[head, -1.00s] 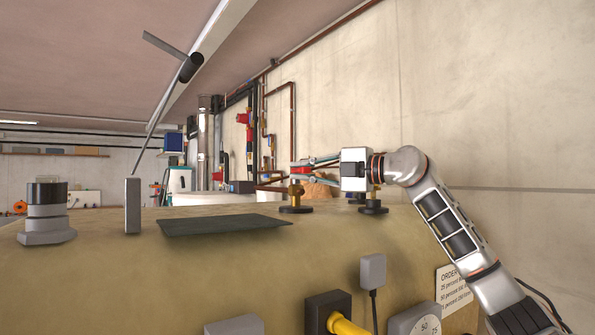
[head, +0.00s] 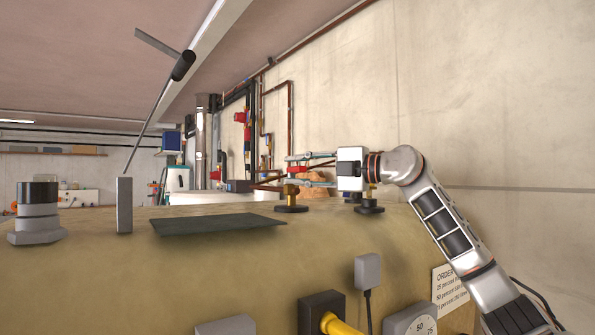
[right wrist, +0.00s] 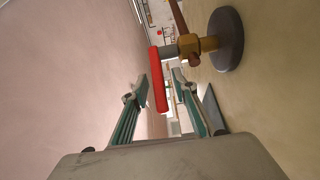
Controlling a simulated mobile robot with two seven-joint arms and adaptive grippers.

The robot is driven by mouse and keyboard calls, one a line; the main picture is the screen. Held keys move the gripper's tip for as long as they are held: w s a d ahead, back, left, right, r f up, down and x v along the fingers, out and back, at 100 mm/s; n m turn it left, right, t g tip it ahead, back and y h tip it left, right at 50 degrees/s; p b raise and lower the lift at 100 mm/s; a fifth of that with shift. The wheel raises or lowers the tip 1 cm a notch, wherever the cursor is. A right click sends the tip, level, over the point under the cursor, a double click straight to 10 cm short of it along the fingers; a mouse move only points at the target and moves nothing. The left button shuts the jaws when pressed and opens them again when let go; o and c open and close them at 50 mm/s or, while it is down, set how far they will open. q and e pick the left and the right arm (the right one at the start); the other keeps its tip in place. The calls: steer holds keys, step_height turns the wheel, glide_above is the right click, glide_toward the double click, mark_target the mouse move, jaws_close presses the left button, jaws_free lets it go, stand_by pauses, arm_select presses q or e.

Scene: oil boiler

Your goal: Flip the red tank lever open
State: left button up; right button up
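The red tank lever (right wrist: 156,80) sits on a brass valve (right wrist: 190,46) with a dark round base. In the right wrist view the lever lies between the spread fingers of my right gripper (right wrist: 160,82). The fingers look apart from it, one on each side. In the head view the same gripper (head: 298,168) comes in from the right, above the brass valve (head: 291,196) on top of the tan tank (head: 230,275). The red lever (head: 298,169) is small there and partly covered by the fingers. My left gripper is not in view.
A second dark fitting (head: 369,204) stands on the tank below my right gripper. A dark flat plate (head: 217,224), a grey upright block (head: 124,205) and a capped grey fitting (head: 38,212) stand to the left. A concrete wall (head: 500,110) rises behind on the right.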

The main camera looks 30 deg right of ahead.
steer(key=shift+s+d, duration=0.2)
steer(key=v, duration=1.1)
steer(key=shift+s, duration=0.25)
steer(key=shift+d, duration=0.1)
